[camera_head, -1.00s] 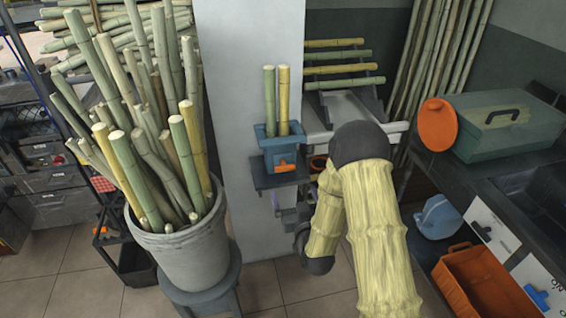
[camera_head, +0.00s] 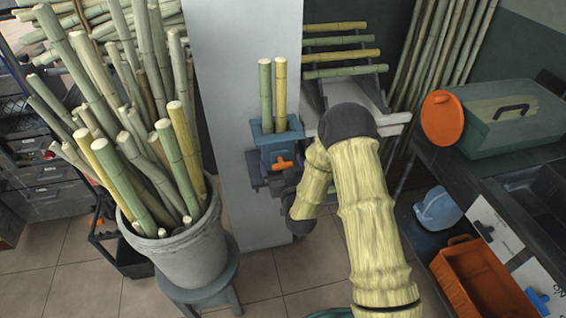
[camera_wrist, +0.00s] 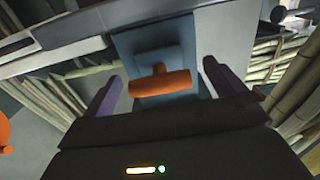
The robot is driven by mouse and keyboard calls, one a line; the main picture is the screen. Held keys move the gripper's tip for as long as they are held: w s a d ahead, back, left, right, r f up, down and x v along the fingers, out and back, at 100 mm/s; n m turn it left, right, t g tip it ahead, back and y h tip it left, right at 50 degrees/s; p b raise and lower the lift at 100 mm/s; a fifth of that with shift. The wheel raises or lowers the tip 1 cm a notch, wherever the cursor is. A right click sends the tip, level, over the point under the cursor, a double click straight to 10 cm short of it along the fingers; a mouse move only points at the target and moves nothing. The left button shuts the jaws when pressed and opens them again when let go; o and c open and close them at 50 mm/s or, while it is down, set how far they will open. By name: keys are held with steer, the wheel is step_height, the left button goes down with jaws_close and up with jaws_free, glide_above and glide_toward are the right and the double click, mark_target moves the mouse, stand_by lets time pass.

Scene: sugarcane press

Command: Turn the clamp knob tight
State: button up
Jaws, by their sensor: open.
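The clamp knob (camera_head: 284,163) is an orange bar handle on the front of a blue clamp (camera_head: 270,140) fixed to the pale pillar. Two cane pieces, one green (camera_head: 265,95) and one yellow (camera_head: 280,95), stand upright in the clamp. In the wrist view the orange knob (camera_wrist: 160,83) lies nearly level, in front of the blue clamp body (camera_wrist: 155,55). My gripper (camera_wrist: 161,72) is open, with one purple-grey finger on each side of the knob and a gap to both. In the head view my gripper is dark, just below the knob, and partly hidden by my arm.
A grey bucket (camera_head: 190,250) of cane stands on a stool to the left. A rack of cane pieces (camera_head: 342,56) is behind my arm.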

steer(key=c, duration=0.7)
steer(key=shift+d, duration=0.25)
steer(key=shift+c, duration=1)
steer(key=shift+a, duration=0.2)
